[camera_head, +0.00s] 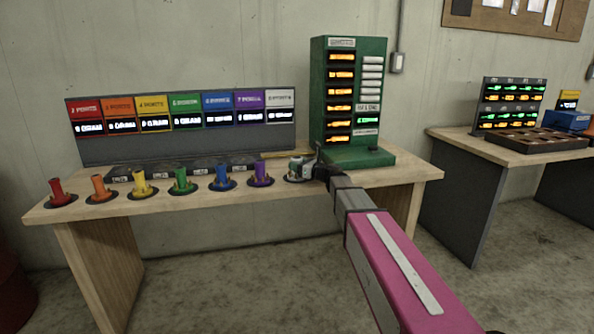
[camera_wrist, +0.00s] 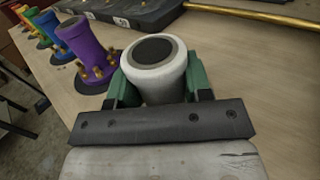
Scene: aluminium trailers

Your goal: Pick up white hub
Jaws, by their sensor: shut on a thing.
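The white hub (camera_wrist: 155,68) is upright between the green jaws of my gripper (camera_wrist: 153,90) in the wrist view. The jaws are shut on its sides. Its dark round top faces the camera, and its base is hidden behind the gripper. In the head view the white hub (camera_head: 296,165) is at the right end of the hub row, partly covered by my gripper (camera_head: 305,170). I cannot tell whether it touches the table.
A purple hub (camera_head: 262,174) stands just left on the wooden table (camera_head: 225,200), with several coloured hubs beyond it. A green machine (camera_head: 352,100) stands behind right. A brass rod (camera_wrist: 250,14) lies behind. A second table (camera_head: 500,145) is at right.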

